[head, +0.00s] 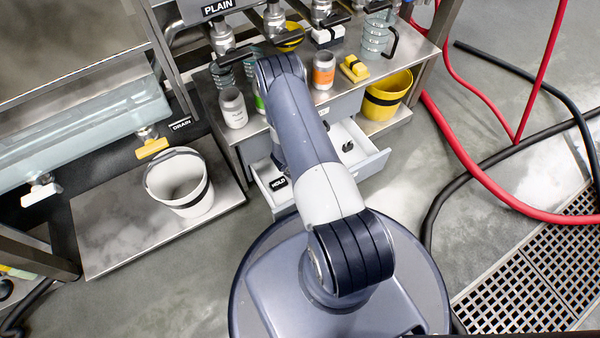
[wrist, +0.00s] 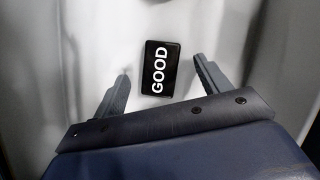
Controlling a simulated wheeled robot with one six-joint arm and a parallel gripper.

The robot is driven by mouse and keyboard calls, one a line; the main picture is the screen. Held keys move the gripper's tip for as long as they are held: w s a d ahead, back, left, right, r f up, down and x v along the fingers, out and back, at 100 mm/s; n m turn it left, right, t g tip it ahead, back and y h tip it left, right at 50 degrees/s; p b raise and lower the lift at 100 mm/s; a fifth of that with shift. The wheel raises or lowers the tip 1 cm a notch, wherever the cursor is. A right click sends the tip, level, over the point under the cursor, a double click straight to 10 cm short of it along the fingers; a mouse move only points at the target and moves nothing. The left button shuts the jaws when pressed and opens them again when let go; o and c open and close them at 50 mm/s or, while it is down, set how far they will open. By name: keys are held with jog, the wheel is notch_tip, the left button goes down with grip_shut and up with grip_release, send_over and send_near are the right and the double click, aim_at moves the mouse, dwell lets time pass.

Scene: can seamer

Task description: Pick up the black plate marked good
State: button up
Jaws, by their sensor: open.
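The black plate marked GOOD (wrist: 160,85) lies flat on a pale, whitish surface in the wrist view, its white letters reading along its length. My gripper (wrist: 161,68) is open and empty, with one grey finger to each side of the plate and visible gaps between. I cannot tell how high the fingers are above it. In the head view my arm hides my gripper and the middle of an open drawer (head: 372,163). I cannot make out the GOOD plate there.
A black plate marked HOLD (head: 278,184) lies in the drawer's left part, a small dark item (head: 347,146) in its right part. Above stand a white jar (head: 232,108) and an orange-labelled jar (head: 323,72). A yellow bucket (head: 384,97) is right, a white bucket (head: 180,182) left.

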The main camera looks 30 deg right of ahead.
jog(key=c, duration=1.3)
jog(key=shift+r, duration=0.15)
